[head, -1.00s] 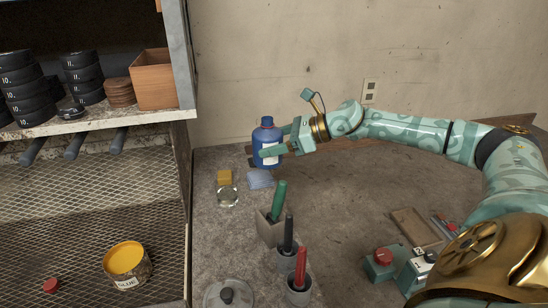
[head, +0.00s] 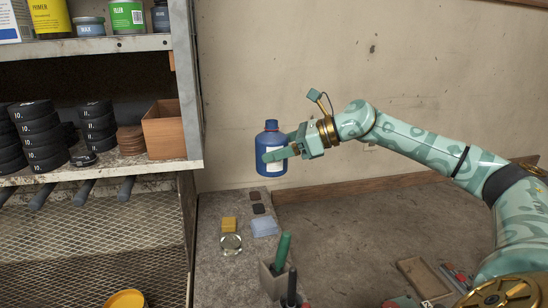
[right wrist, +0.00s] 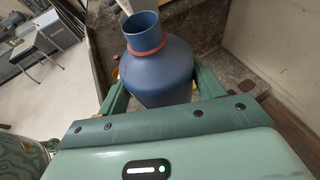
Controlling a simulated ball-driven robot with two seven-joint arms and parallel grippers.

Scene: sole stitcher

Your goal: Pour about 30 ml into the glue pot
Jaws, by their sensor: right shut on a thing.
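A blue bottle (head: 270,137) with a white label is held upright in the air above the back of the counter, in front of the wall. My right gripper (head: 272,152) is shut around its body from the right. In the right wrist view the bottle (right wrist: 158,72) stands between the two fingers, with a red ring at its neck and its mouth uncapped. A round pot with yellow contents (head: 126,299), possibly the glue pot, is cut off at the bottom left on the mesh shelf; its label is out of view. My left gripper is not in view.
Below the bottle, a yellow block (head: 229,223), a glass dish (head: 231,245) and a blue cloth (head: 264,227) lie on the counter (head: 212,270). Handled tools (head: 282,252) stand in front. The shelf upright (head: 187,90) is left of the bottle.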

